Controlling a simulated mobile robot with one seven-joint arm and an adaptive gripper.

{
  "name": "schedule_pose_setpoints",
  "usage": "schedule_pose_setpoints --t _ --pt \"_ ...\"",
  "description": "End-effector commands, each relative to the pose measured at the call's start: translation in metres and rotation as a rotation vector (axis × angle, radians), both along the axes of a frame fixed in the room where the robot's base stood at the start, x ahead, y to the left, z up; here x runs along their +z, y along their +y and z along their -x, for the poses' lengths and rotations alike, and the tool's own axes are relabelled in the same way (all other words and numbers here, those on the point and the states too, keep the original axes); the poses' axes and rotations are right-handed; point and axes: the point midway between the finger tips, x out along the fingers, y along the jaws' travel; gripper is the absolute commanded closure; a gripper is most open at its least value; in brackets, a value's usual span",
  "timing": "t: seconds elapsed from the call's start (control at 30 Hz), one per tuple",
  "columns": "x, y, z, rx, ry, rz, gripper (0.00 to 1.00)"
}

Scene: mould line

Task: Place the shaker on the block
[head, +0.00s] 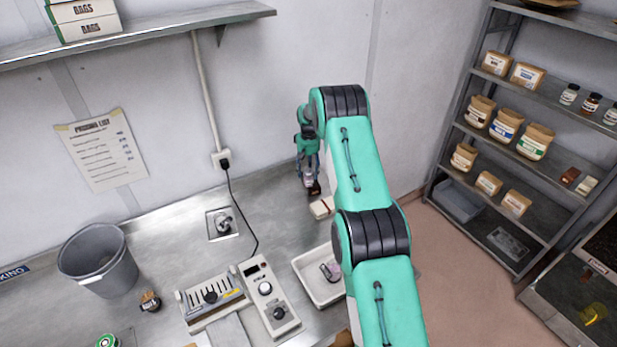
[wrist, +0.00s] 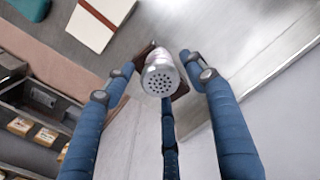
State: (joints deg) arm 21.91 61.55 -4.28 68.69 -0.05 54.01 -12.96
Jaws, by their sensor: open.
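The shaker (wrist: 160,78) has a pale metal cap with many holes and shows between my fingers in the wrist view. It also shows below my gripper in the head view (head: 308,181). A dark brown block (wrist: 181,88) shows around the shaker's lower end, and a part of it shows in the head view (head: 315,190). The shaker appears to stand on this block, though its base is hidden. My gripper (head: 308,164) is open, its blue fingers spread around the shaker (wrist: 172,82), with gaps at the left and right fingers.
A cream box with a red band (head: 321,207) lies close beside the block. A white tray (head: 303,264) holding a small object is nearer. Controllers (head: 268,297), a grey bin (head: 98,262) and a small dark jar (head: 150,302) stand left. Shelves (head: 540,160) are right.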

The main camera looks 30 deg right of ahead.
Motion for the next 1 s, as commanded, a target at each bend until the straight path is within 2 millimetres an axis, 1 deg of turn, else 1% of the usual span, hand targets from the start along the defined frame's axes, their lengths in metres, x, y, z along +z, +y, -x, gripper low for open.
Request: schedule_pose_setpoints --t 0.1,0.2,0.43,0.67,1.0 --pt "0.021 0.000 -0.001 0.000 -0.002 0.001 0.44" --pt "0.038 0.000 0.000 0.000 -0.002 0.000 0.44" --pt "0.067 0.000 0.000 0.000 -0.001 0.000 0.44" --pt "0.079 0.000 0.000 0.000 0.001 0.000 0.44" --pt "0.080 0.000 0.000 0.000 0.001 0.000 0.44"
